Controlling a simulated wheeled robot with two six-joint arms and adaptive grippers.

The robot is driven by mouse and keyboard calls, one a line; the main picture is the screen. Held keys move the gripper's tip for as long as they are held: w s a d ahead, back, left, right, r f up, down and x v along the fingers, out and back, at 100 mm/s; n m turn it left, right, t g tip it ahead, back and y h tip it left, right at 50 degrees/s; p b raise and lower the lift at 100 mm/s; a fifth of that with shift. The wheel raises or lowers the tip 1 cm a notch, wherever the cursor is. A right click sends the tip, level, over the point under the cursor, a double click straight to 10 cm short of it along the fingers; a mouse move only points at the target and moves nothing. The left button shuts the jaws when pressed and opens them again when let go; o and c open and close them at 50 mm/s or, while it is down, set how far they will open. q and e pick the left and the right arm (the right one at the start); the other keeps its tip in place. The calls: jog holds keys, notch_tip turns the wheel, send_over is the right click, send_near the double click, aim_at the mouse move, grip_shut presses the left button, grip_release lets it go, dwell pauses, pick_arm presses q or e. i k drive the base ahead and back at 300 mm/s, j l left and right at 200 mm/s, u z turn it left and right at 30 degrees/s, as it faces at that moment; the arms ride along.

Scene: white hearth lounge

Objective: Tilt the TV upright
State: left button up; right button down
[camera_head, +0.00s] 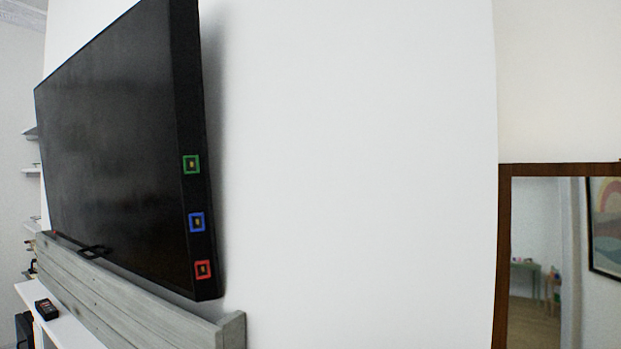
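The TV (115,130) is a large black flat screen at the left of the head view, mounted on the white wall and seen at a slant from its right end. Its side edge carries three square marked ports, green, blue and red from top to bottom. The edge leans slightly, its top further left than its bottom. A small black handle-like piece (95,252) shows at the lower edge of the screen. Neither of my grippers is in view.
A grey wooden ledge (130,305) runs just below the TV. A white shelf (72,330) below it holds a small dark device (46,309). A brown-framed mirror (504,260) stands at the right. The white wall (350,170) between is bare.

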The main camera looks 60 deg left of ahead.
aim_at(122, 123)
jog(key=u, duration=3.4)
